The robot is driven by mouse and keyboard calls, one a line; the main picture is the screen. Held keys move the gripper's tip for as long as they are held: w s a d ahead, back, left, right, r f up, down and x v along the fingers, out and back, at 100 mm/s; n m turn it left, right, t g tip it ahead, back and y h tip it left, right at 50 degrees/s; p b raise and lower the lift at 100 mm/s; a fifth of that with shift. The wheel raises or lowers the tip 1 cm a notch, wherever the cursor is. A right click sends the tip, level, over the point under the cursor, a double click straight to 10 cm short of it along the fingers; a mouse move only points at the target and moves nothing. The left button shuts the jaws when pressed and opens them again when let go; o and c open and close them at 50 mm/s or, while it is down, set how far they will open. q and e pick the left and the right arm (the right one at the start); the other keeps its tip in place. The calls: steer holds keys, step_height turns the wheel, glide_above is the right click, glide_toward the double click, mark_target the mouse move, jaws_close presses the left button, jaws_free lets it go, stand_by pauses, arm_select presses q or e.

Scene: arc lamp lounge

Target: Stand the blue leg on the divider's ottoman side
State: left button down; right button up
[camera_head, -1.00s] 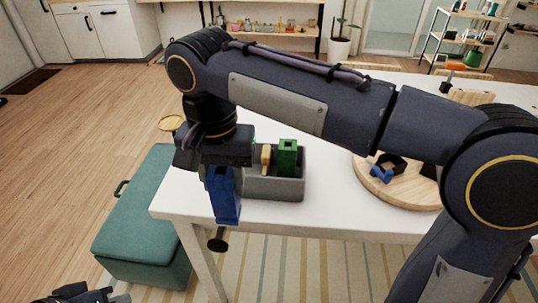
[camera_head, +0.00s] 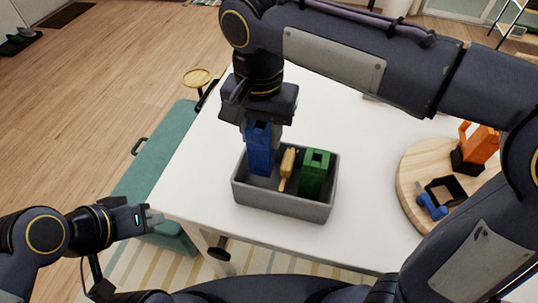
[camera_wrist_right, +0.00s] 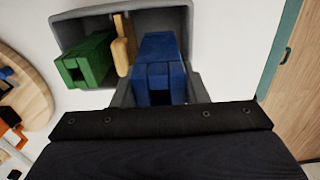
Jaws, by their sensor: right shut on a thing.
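The blue leg (camera_head: 260,150) is upright between the fingers of my right gripper (camera_head: 262,132). Its lower part is within the left, ottoman-side part of the grey bin (camera_head: 282,203); whether it touches the floor I cannot tell. The tan divider piece (camera_head: 287,168) stands in the middle of the bin, just right of the leg. In the right wrist view the blue leg (camera_wrist_right: 160,68) is between the fingers, beside the tan piece (camera_wrist_right: 124,48). The teal ottoman (camera_head: 160,155) is left of the table. My left gripper (camera_head: 152,217) is low at the left, apart from the bin; its jaw gap is unclear.
A green block (camera_head: 315,173) stands in the bin's right part. A round wooden board (camera_head: 410,185) at the right holds an orange-handled thing (camera_head: 480,142) and a small blue piece (camera_head: 432,207). The white table (camera_head: 365,160) is clear between bin and board.

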mark_target(262, 152)
steer(key=shift+f, duration=2.6)
steer(key=shift+f+b, duration=0.2)
steer(key=shift+b, duration=0.15)
steer(key=o, duration=0.9)
steer(key=shift+c, duration=0.2)
steer(key=shift+r, duration=0.1)
